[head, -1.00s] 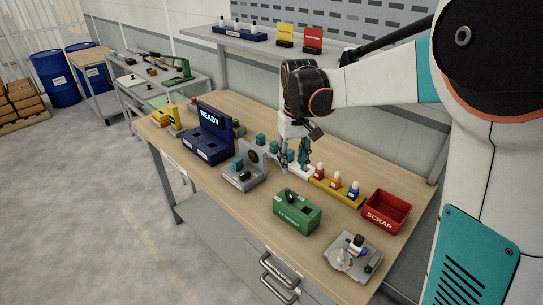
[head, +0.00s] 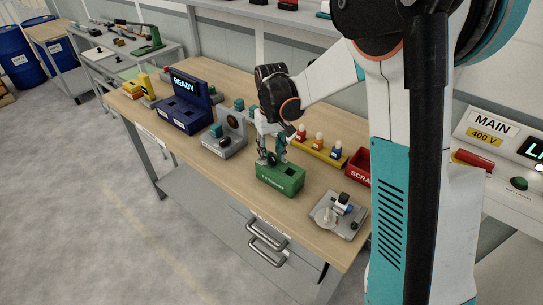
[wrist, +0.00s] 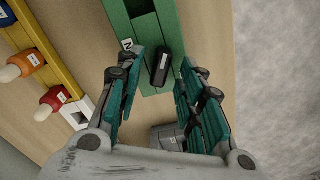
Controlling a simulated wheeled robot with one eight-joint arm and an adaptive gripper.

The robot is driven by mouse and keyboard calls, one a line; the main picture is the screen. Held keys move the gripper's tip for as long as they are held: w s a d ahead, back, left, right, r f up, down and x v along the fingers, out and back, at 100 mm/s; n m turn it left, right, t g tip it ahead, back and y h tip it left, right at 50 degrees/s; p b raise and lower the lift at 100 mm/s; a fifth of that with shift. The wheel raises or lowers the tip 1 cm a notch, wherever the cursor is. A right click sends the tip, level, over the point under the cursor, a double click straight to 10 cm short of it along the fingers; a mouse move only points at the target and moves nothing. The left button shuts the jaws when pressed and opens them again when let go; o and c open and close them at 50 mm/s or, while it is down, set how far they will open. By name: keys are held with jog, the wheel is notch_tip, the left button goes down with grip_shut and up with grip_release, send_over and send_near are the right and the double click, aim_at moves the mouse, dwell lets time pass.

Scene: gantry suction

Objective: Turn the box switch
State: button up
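The box switch is a green box (head: 280,181) near the front edge of the workbench, with dark knob parts on its top. The wrist view shows the green box (wrist: 182,40) at the top, with its black knob (wrist: 160,68) turned slightly off the box's long axis. My gripper (head: 271,158) points down over the box. In the wrist view my gripper (wrist: 162,60) is open, with teal fingers on either side of the knob and visible gaps to it. Whether the fingertips are down at knob height cannot be told.
A yellow rack (head: 322,148) with several coloured bottles stands behind the box. A red scrap bin (head: 357,168) is to the right, and a grey fixture (head: 338,215) is at front right. A grey stand (head: 226,145) and blue READY station (head: 187,115) are to the left.

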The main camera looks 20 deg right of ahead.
jog(key=shift+f, duration=0.5)
grip_shut()
jog(key=shift+m, duration=0.4)
jog(key=m, duration=0.5)
jog(key=shift+m, duration=0.3)
jog(key=m, duration=0.5)
jog(key=shift+a, duration=0.1)
jog(key=shift+m, duration=0.4)
